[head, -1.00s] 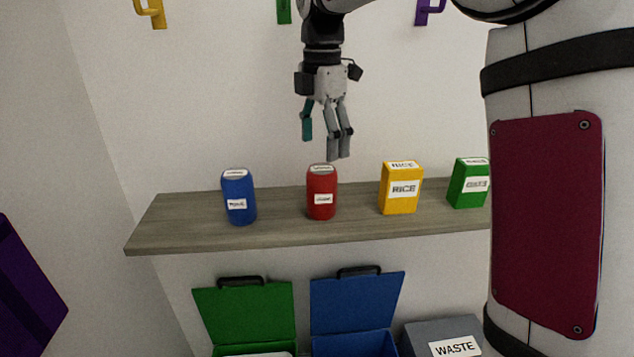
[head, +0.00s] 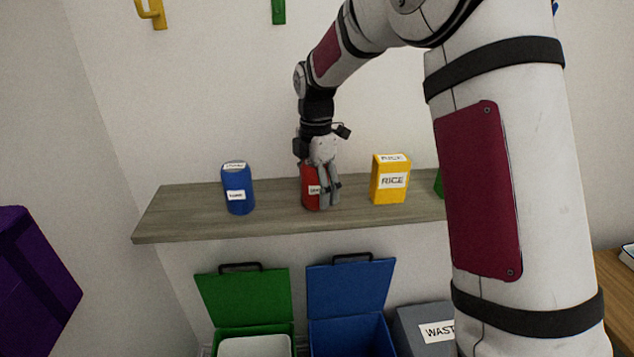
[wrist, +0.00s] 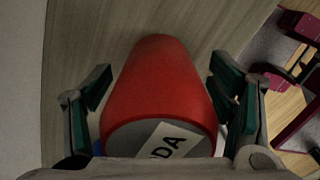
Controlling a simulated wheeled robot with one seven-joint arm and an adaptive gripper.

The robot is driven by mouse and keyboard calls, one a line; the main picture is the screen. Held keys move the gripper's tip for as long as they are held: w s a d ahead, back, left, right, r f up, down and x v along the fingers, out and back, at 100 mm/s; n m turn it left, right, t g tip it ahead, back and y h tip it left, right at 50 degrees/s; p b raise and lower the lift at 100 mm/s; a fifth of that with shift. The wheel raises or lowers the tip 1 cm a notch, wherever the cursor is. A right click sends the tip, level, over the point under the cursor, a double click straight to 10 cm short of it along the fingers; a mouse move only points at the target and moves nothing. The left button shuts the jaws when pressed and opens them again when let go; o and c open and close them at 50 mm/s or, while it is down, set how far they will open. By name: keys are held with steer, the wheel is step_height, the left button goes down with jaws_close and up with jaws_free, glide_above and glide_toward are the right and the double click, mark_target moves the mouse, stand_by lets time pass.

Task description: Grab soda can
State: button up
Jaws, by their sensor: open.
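The red soda can (head: 308,188) stands on the wooden shelf (head: 180,213), partly hidden behind my gripper in the head view. My gripper (head: 325,193) is lowered to the can from above. In the wrist view the can (wrist: 158,85) fills the middle, with a white label ending in "DA" on its near end. My gripper's green-padded fingers (wrist: 160,80) are open, one on each side of the can. I cannot tell whether either finger touches it.
On the shelf, a blue can (head: 238,190) stands to the left and a yellow rice box (head: 390,180) close to the right. A green box (head: 438,184) is mostly hidden by my arm. Below are open green (head: 243,300) and blue (head: 350,290) bins and a grey waste bin (head: 415,325).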

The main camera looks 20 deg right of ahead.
steer(key=shift+f, duration=0.15)
steer(key=c, duration=1)
